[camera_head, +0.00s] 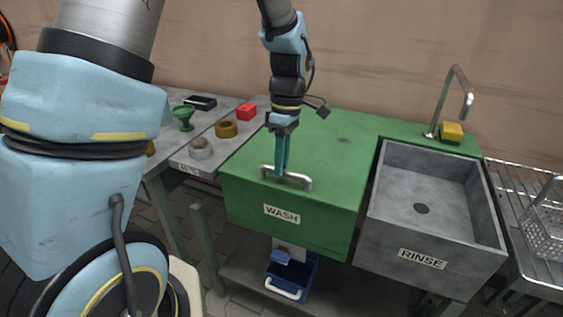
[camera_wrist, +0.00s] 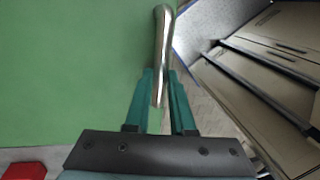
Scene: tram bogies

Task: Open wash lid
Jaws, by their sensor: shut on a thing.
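The wash lid (camera_head: 335,150) is a green cover lying shut over the basin whose front carries the WASH label (camera_head: 281,214). A curved metal handle (camera_head: 299,179) stands near the lid's front edge. My gripper (camera_head: 281,172) comes down on the handle from above, its two teal fingers shut on it. In the wrist view the metal handle (camera_wrist: 162,45) runs between the fingertips (camera_wrist: 160,78), with the green lid surface (camera_wrist: 70,70) to the left. The inside of the wash basin is hidden.
The open grey rinse basin (camera_head: 420,208) with a tap (camera_head: 458,85) and a yellow sponge (camera_head: 452,132) is on the right. A wire rack with a basket (camera_head: 545,232) stands beyond it.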

